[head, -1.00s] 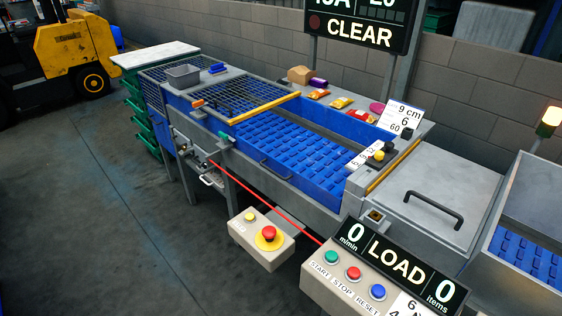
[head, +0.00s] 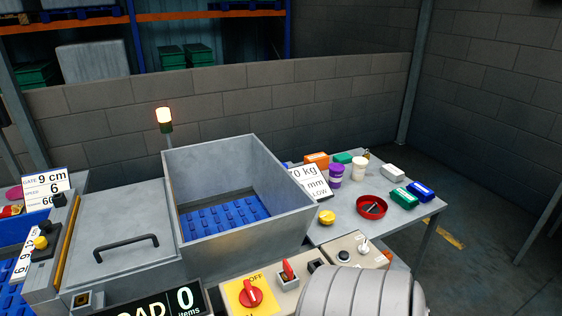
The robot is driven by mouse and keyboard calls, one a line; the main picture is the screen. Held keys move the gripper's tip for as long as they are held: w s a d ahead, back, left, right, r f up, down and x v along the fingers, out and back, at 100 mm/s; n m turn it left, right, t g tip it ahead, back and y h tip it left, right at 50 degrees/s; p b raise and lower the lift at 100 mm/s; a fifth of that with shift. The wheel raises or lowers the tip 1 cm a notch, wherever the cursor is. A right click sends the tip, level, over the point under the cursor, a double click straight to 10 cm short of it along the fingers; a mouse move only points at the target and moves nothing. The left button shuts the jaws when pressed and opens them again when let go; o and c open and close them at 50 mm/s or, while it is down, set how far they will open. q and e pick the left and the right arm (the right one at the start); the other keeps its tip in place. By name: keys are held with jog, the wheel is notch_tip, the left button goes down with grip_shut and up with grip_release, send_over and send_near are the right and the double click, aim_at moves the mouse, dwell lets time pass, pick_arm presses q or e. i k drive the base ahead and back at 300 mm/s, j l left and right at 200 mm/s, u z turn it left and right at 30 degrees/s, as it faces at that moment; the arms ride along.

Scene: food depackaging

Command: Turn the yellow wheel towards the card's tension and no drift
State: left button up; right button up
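A small yellow round knob (head: 40,242) sits on a dark block at the left edge, beside the machine's yellow bar. A second yellow round piece (head: 327,217) is at the right, by the near edge of the side table. I cannot tell which of these is the wheel. Neither of my grippers is in view.
A grey open hopper (head: 240,165) with a blue belt inside stands mid-view, beside a grey lid with a black handle (head: 126,246). A red rotary switch (head: 250,292) is in front. The side table (head: 408,219) holds tubs, a red dish and small boxes. A lit beacon (head: 164,118) stands behind.

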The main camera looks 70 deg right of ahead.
aim_at(325, 217)
jog(key=z, duration=0.5)
jog(key=l+z, duration=0.15)
jog(key=z, duration=0.8)
jog(key=l+z, duration=0.1)
jog(key=z, duration=0.85)
jog(key=i+l, duration=0.05)
